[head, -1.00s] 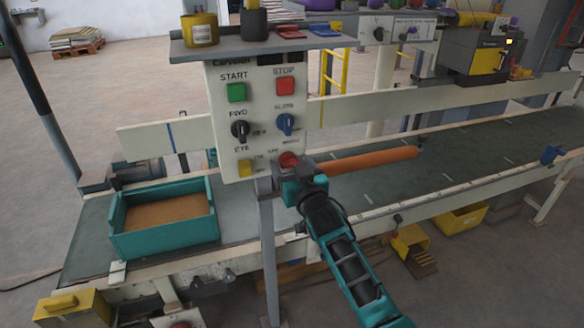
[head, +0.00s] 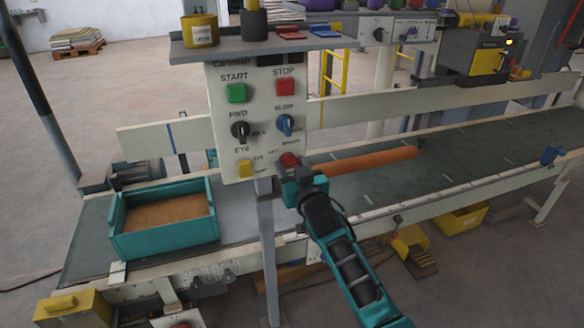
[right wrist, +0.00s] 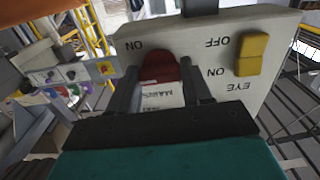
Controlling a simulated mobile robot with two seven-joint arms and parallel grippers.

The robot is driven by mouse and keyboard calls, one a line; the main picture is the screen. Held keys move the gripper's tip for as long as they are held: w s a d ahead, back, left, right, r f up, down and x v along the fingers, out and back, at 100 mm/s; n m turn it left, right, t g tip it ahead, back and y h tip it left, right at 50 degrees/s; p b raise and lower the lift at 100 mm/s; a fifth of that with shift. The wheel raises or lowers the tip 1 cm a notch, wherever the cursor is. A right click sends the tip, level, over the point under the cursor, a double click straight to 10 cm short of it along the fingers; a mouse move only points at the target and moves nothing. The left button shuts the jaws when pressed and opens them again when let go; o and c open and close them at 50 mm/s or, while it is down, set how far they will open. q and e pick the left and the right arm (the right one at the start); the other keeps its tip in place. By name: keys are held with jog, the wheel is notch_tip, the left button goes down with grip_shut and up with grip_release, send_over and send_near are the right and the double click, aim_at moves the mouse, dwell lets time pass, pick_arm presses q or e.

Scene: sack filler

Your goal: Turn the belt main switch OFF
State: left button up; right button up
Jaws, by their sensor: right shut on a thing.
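The belt main switch is a red knob (head: 289,160) at the lower right of the white control panel (head: 262,110). It also shows in the right wrist view as a dark red knob (right wrist: 159,67), with the panel upside down. My right gripper (head: 297,174) is at the knob from below right, and in the right wrist view its two dark fingers (right wrist: 163,85) stand on either side of it, shut on it. An ON label shows left of the knob there. The knob's exact setting is hard to tell. My left gripper is not in view.
A yellow EYE switch (head: 245,168) sits left of the knob, and a blue selector (head: 285,124) above it. A shelf (head: 262,47) with pots tops the panel. Behind run the green belt (head: 470,150) and an orange bar (head: 365,161). A teal box (head: 165,240) stands left.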

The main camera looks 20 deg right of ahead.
jog(key=n, duration=0.8)
jog(key=shift+n, duration=0.4)
jog(key=n, duration=0.4)
jog(key=shift+n, duration=2.3)
jog(key=o, duration=1.1)
jog(key=shift+c, duration=0.2)
jog(key=shift+s, duration=0.1)
